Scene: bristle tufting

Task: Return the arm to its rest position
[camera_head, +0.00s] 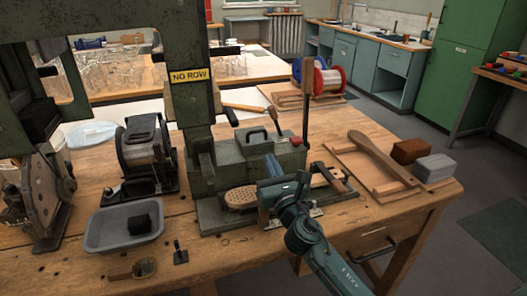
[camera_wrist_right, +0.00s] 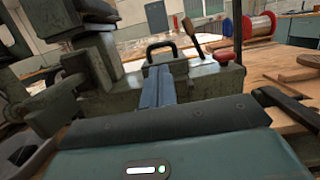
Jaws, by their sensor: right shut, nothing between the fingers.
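My right arm comes in from the bottom right of the head view. Its blue-grey gripper (camera_head: 273,166) is shut and empty, in front of the machine's green block. The fingers (camera_wrist_right: 158,88) also show shut in the right wrist view, in front of the black handle on that block. The tufting machine (camera_head: 203,130) is green, with a yellow sign reading NO ROW on its column. A wooden brush body (camera_head: 240,199) with holes lies on the machine's base, partly hidden behind my right gripper and wrist. My left gripper is not in view.
A grey tray (camera_head: 97,240) with a black block stands at left. A wooden board (camera_head: 345,160) with a brush handle lies at right, near a brown block (camera_head: 408,151) and a grey block (camera_head: 434,168).

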